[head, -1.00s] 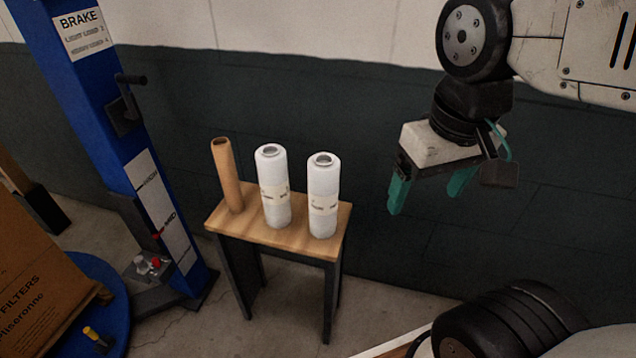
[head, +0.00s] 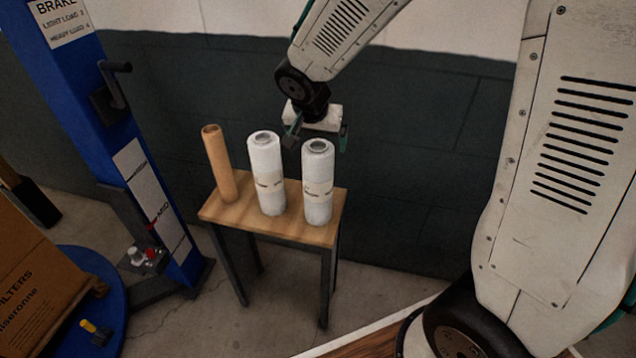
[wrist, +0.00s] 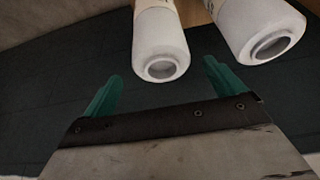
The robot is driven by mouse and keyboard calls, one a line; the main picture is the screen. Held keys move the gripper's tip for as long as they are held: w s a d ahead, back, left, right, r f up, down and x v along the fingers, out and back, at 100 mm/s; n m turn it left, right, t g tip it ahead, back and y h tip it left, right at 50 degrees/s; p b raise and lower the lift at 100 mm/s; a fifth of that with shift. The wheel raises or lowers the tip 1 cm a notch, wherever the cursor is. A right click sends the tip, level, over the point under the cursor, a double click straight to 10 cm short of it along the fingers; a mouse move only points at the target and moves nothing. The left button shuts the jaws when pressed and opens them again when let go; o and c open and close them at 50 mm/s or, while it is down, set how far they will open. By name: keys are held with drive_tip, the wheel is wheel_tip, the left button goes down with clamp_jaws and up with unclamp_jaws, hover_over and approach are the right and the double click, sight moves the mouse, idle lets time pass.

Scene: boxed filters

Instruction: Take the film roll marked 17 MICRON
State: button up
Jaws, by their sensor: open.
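Two white film rolls stand upright on a small wooden table (head: 235,218) in the head view: a middle roll (head: 266,160) and a right roll (head: 318,165). Each has a pale label band, but the print is too small to read, so I cannot tell which is marked 17 MICRON. My gripper (head: 318,138) is open and empty, above and behind the right roll. In the wrist view the green fingers of my gripper (wrist: 162,84) are spread apart, with one roll's end (wrist: 160,58) just beyond the gap and the other roll (wrist: 262,35) to the right.
A bare brown cardboard tube (head: 219,165) stands at the table's left. A blue machine column (head: 110,130) with a crank handle rises farther left, near a cardboard box (head: 40,290) on a blue round base. A dark wall is close behind the table.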

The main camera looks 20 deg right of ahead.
sight(318, 148)
drive_tip(key=x, duration=0.6)
drive_tip(key=shift+w+a+f, duration=0.1)
drive_tip(key=shift+f, duration=0.15)
drive_tip(key=c, duration=2)
drive_tip(key=shift+r, duration=0.1)
clamp_jaws()
drive_tip(key=shift+r, duration=0.1)
